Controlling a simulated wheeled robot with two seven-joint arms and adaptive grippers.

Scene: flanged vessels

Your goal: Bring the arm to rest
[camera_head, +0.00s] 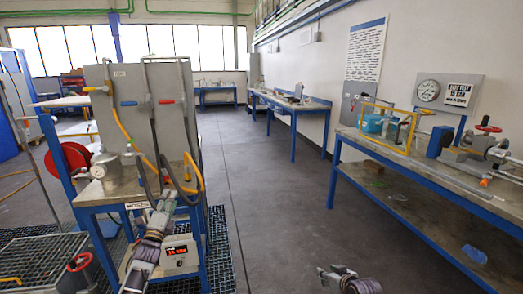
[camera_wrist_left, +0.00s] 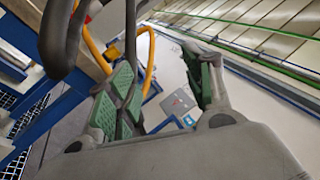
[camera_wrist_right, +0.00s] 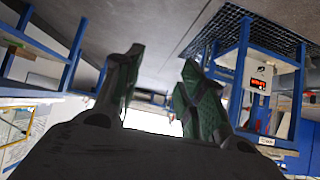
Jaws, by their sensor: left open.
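My left gripper (camera_head: 166,200) is in front of the blue stand (camera_head: 130,201) at the left, close to the hanging hoses. In the left wrist view its green-padded fingers (camera_wrist_left: 168,85) are apart with nothing between them. A dark hose (camera_wrist_left: 62,35) and a yellow hose (camera_wrist_left: 95,50) pass beside the fingers there. My right gripper (camera_head: 335,274) is low at the bottom centre of the head view, over the floor. In the right wrist view its fingers (camera_wrist_right: 157,80) are apart and empty.
The stand carries a grey panel (camera_head: 142,95), a red display box (camera_head: 175,257) and a gauge fitting (camera_head: 103,170). A workbench (camera_head: 425,167) with valves stands along the right wall. Grey floor (camera_head: 265,190) between is clear.

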